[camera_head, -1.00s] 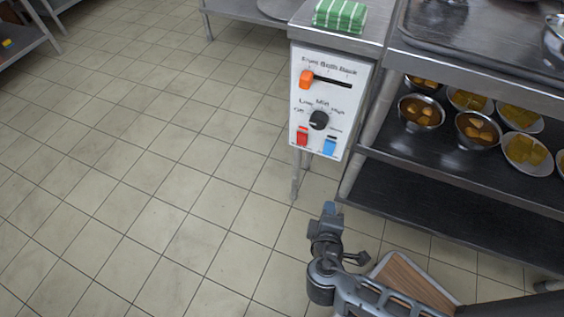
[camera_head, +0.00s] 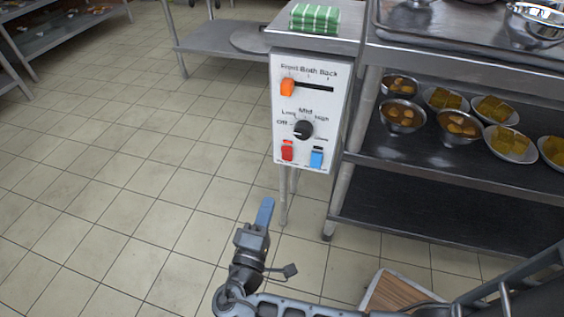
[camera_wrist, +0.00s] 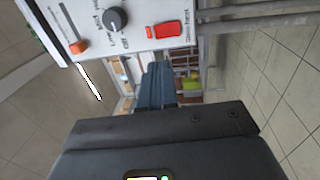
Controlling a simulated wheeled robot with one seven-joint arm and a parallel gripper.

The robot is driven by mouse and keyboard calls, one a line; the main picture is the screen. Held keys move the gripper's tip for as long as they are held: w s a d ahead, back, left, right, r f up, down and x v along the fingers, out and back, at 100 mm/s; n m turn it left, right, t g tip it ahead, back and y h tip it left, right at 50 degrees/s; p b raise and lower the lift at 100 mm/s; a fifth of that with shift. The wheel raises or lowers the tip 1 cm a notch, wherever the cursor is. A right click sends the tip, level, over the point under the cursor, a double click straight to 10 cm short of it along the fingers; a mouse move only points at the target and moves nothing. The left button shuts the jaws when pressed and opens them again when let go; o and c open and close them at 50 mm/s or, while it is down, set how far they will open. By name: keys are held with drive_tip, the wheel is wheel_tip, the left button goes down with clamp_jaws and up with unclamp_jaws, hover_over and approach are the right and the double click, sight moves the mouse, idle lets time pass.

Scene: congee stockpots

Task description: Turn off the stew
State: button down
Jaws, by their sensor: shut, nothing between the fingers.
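A white control panel (camera_head: 325,110) hangs on the front of a steel counter. In the head view it has an orange slider (camera_head: 288,87) at the left end, by "Front", of a slot labelled Front, Both, Back. Below is a black knob (camera_head: 304,130) with Off, Low, Mid and High around it; its exact setting is hard to read. A red switch (camera_head: 287,150) and a blue switch (camera_head: 317,157) sit underneath. My gripper (camera_head: 265,212) is shut and empty, below and left of the panel, apart from it. The wrist view shows the knob (camera_wrist: 116,19) and red switch (camera_wrist: 166,30) sideways.
A folded green-striped cloth (camera_head: 315,18) lies on the counter above the panel. A steel shelf (camera_head: 440,172) with several bowls of food stands at the right. A low steel table (camera_head: 212,38) is behind. The tiled floor at left is clear.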

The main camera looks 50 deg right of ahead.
sight(286, 152)
drive_tip(key=b+x, duration=0.2)
drive_tip(key=x, duration=1)
drive_tip(key=shift+d, duration=0.4)
drive_tip(key=shift+w+d+r, duration=0.15)
drive_tip(key=shift+w+d, duration=0.1)
drive_tip(key=shift+d, duration=0.3)
drive_tip(key=shift+w+d+r, duration=0.1)
drive_tip(key=shift+d, duration=0.1)
